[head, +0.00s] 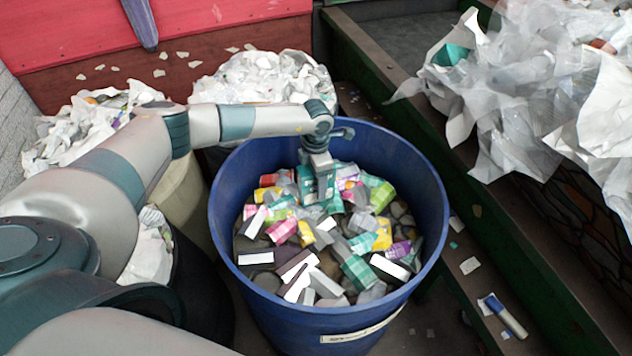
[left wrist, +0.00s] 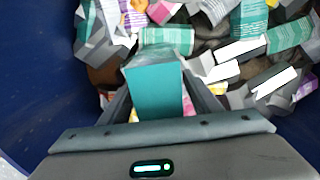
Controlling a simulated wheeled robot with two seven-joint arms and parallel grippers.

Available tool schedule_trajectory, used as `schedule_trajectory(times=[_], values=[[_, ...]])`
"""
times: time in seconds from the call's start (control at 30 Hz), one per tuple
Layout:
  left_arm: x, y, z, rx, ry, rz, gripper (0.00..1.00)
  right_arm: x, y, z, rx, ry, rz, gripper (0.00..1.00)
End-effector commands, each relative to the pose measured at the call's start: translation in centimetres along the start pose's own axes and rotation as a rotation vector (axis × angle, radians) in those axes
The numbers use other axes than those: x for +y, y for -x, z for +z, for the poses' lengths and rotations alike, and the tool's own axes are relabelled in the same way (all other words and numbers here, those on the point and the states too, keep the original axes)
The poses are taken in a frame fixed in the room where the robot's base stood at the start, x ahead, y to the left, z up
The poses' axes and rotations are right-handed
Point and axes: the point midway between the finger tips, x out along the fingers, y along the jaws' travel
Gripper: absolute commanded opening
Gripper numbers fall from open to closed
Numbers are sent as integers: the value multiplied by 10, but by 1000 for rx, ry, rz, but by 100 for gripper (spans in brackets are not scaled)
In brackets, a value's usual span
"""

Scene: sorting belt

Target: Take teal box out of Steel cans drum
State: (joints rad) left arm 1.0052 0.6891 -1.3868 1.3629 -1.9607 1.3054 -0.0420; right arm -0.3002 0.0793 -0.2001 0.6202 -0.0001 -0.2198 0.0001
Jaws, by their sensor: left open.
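The Steel cans drum (head: 285,325) is a big blue open drum in the middle of the head view, with a pale label on its front. It is filled with crushed cans and boxes in mixed colours. The teal box (left wrist: 156,92) stands out from the pile between the fingers of my left gripper (head: 318,175) in the left wrist view. In the head view my left gripper points down inside the drum near its back wall and hides much of the box. The left gripper is open around the box. My right gripper is not in view.
Bins heaped with white crumpled paper (head: 262,75) stand behind and left of the drum. A belt edge (head: 470,165) runs along the right, with a large pile of clear and white plastic (head: 530,85) on it. A small tube (head: 506,315) lies at the lower right.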

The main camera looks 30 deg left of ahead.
Motion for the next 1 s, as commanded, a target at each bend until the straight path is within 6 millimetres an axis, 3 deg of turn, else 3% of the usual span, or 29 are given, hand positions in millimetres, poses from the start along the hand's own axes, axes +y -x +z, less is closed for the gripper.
schedule_trajectory(times=[0.17, 0.57, 0.6, 0.77, 1.0], values=[[0, -10, 0, 1, 0, 0, 57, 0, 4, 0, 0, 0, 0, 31], [0, -10, 0, 0, 0, 1, 57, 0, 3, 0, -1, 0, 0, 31], [0, -10, 0, 0, 0, 1, 55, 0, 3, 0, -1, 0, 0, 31], [0, -10, 0, 0, 0, 1, 16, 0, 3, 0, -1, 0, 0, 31], [0, -10, 0, 0, 0, 1, 14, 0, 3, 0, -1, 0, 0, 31]])
